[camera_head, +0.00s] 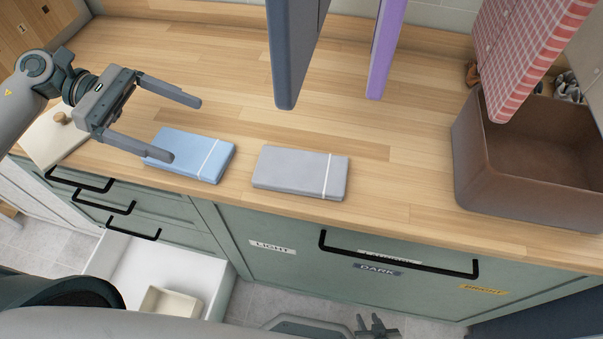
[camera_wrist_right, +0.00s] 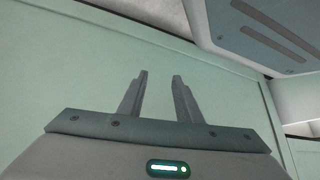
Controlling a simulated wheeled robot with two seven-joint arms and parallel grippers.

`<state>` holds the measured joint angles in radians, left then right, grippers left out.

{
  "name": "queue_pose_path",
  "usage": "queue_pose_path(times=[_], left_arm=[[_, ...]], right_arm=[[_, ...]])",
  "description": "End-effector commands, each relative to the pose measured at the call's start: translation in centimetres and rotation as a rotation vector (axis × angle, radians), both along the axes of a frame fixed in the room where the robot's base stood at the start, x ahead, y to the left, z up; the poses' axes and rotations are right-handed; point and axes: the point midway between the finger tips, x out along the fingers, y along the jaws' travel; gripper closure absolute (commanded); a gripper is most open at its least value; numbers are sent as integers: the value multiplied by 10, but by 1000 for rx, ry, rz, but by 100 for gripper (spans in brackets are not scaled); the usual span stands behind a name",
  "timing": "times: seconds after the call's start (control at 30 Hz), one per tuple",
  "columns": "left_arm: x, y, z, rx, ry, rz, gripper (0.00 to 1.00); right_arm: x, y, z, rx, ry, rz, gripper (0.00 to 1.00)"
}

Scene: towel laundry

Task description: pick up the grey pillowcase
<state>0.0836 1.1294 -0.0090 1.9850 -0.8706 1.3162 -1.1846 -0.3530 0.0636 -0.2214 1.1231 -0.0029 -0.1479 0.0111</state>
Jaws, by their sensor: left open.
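The grey pillowcase (camera_head: 300,173) lies folded flat on the wooden counter, with a white stripe near its right end. A folded blue cloth (camera_head: 192,152) with a white stripe lies to its left. My left gripper (camera_head: 186,130) is open and empty, with its fingers over and beside the blue cloth, left of the grey pillowcase. My right gripper (camera_wrist_right: 160,75) has its fingers apart with nothing between them, facing a pale green panel. It also shows low in the head view, below the counter front.
A brown bin (camera_head: 525,190) stands on the counter at the right. Dark blue, purple and red checked cloths (camera_head: 525,50) hang above the counter. An open white drawer (camera_head: 150,275) juts out below at the left.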

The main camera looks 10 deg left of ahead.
Motion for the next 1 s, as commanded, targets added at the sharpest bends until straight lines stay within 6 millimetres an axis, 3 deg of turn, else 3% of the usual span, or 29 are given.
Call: queue_pose_path(times=[0.47, 0.7, 1.0], left_arm=[[0, -2, -3, 0, 0, 0, 8], [0, -24, -8, -3, -1, -3, 8], [0, -60, -24, -3, 0, -1, 8]], right_arm=[[6, 3, 4, 6, -19, 1, 69], [11, 13, 17, 27, -77, 8, 69], [-34, -8, -6, -14, 49, 7, 69]])
